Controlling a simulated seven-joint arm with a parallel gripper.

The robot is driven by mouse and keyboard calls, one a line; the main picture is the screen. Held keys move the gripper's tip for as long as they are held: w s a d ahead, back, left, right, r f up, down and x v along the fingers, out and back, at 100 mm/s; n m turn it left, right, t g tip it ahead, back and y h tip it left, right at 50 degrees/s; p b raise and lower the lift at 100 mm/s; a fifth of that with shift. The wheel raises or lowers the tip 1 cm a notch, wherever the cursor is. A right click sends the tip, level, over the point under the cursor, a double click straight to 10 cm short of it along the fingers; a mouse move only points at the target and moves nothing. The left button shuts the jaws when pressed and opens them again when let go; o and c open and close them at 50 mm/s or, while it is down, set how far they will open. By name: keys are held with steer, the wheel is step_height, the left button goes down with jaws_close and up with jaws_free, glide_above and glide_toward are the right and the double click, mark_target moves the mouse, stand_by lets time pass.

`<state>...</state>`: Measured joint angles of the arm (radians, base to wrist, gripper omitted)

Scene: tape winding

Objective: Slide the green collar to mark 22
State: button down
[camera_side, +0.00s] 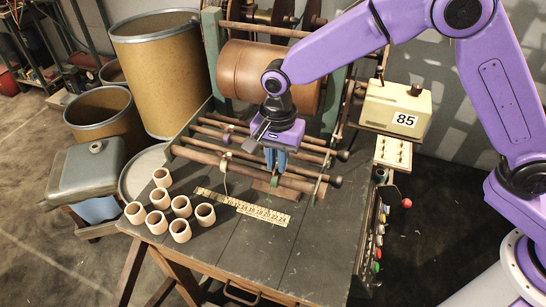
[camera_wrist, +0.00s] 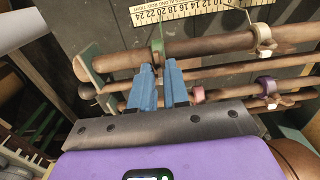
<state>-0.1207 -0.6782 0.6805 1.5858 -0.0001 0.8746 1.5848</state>
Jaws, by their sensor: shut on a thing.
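The green collar (camera_wrist: 157,49) sits on the front wooden rod (camera_wrist: 205,46) in the wrist view, with its thin pointer reaching up toward the scale. My gripper (camera_wrist: 159,66) has its blue fingers shut on this collar; the fingers partly hide it. The yellow scale (camera_wrist: 190,13) lies beyond the rod, and the pointer tip appears near 20 to 22, too small to read exactly. In the side view my gripper (camera_side: 275,172) reaches down to the front rod, and the scale (camera_side: 243,207) lies flat on the table.
A cream collar (camera_wrist: 263,40) is on the same rod. A pink collar (camera_wrist: 197,94) and a purple collar (camera_wrist: 265,83) are on rods behind. A green end support (camera_wrist: 90,68) stands at the rod's end. Several cups (camera_side: 157,222) stand left of the scale.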

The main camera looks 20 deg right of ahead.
mark_target(285, 177)
steer(key=shift+s+d, duration=0.6)
steer(key=shift+s, duration=0.05)
steer(key=c, duration=1)
jaws_free()
steer(key=shift+c, duration=0.2)
step_height(285, 177, up, 17)
steer(key=shift+r, duration=0.2)
steer(key=s+d+f+n, duration=0.4)
steer(key=s+d+n, duration=0.6)
steer(key=s+d, duration=0.2)
steer(key=s+d+f+n, duration=0.4)
steer(key=s+d+n, duration=0.7)
steer(key=s+d, duration=0.2)
steer(key=shift+s+d+f+n, duration=0.15)
steer(key=shift+s+d+n, duration=0.1)
steer(key=shift+d+n, duration=0.1)
